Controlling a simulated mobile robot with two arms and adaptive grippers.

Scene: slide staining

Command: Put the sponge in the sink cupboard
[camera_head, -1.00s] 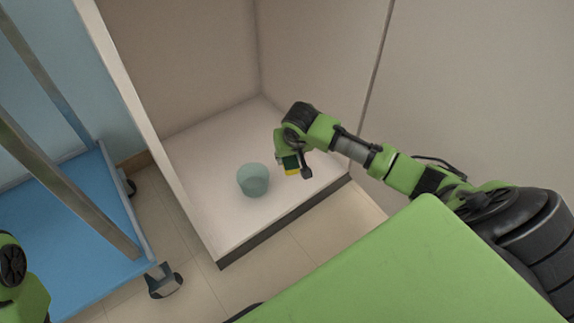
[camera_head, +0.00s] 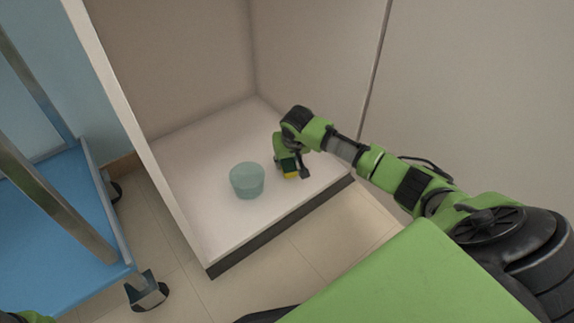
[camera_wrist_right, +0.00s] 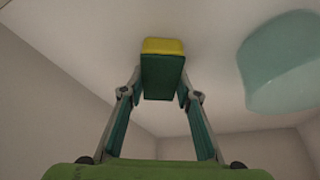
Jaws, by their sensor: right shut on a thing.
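The sponge, yellow with a dark green side, shows in the right wrist view (camera_wrist_right: 162,70) between the two fingers of my right gripper (camera_wrist_right: 160,88). In the head view the sponge (camera_head: 291,174) is a small yellow and green patch under the right gripper (camera_head: 292,166), which is shut on it. The gripper is inside the open sink cupboard (camera_head: 215,235), low over its white floor. I cannot tell whether the sponge touches the floor. Only a green part of my left arm shows at the bottom left; its gripper is out of view.
A teal bucket (camera_head: 247,181) stands on the cupboard floor, left of the sponge; it also shows in the right wrist view (camera_wrist_right: 285,65). A blue cart (camera_head: 60,235) with metal posts and wheels stands left of the cupboard. White floor is bare around the bucket.

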